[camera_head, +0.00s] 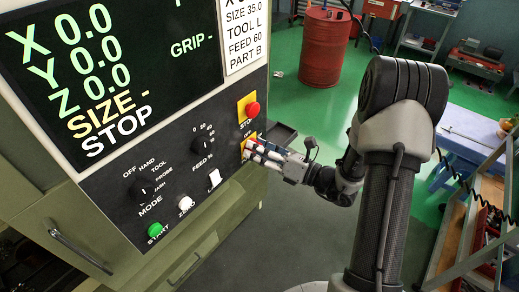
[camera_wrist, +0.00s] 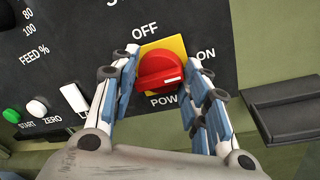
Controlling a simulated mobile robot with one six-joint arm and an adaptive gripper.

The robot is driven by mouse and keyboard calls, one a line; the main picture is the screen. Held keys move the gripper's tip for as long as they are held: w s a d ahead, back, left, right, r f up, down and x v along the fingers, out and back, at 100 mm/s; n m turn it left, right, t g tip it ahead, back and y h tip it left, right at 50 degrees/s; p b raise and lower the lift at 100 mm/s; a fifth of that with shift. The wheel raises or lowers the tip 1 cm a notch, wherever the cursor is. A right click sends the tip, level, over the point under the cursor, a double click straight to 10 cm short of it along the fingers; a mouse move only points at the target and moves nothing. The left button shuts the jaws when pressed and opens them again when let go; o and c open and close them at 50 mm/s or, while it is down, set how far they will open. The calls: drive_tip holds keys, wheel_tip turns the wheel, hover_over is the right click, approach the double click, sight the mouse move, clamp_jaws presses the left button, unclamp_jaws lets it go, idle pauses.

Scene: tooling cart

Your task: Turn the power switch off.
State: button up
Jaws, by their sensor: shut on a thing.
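The power switch is a red rotary knob (camera_wrist: 160,72) on a yellow plate (camera_wrist: 179,46), with OFF printed above it, ON to its upper right and POWER below. A small white mark shows on the knob's right part; I cannot tell exactly where it points. My gripper (camera_wrist: 163,62) has one finger on each side of the knob and is shut on it. In the head view my gripper (camera_head: 254,150) reaches the right edge of the black control panel (camera_head: 120,168) from the right and hides most of the knob.
A red stop button (camera_head: 252,109) sits just above my gripper. The FEED dial (camera_head: 200,145), white switch (camera_head: 214,177), ZERO button (camera_head: 186,203) and green START button (camera_head: 155,229) lie to the left. A dark tray (camera_wrist: 285,108) juts out at the right.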

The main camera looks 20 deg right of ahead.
drive_tip(key=shift+c, duration=0.8)
drive_tip(key=n+b, duration=0.5)
drive_tip(key=b, duration=0.2)
drive_tip(key=n+h+b, duration=0.1)
drive_tip(key=n+b, duration=0.5)
drive_tip(key=b, duration=0.1)
drive_tip(key=n+h+b, duration=0.1)
drive_tip(key=n+b, duration=0.4)
drive_tip(key=b, duration=0.3)
drive_tip(key=shift+s+a+r+n, duration=0.1)
drive_tip(key=shift+a+r+n, duration=0.1)
drive_tip(key=shift+r+n, duration=0.15)
drive_tip(key=shift+r, duration=0.1)
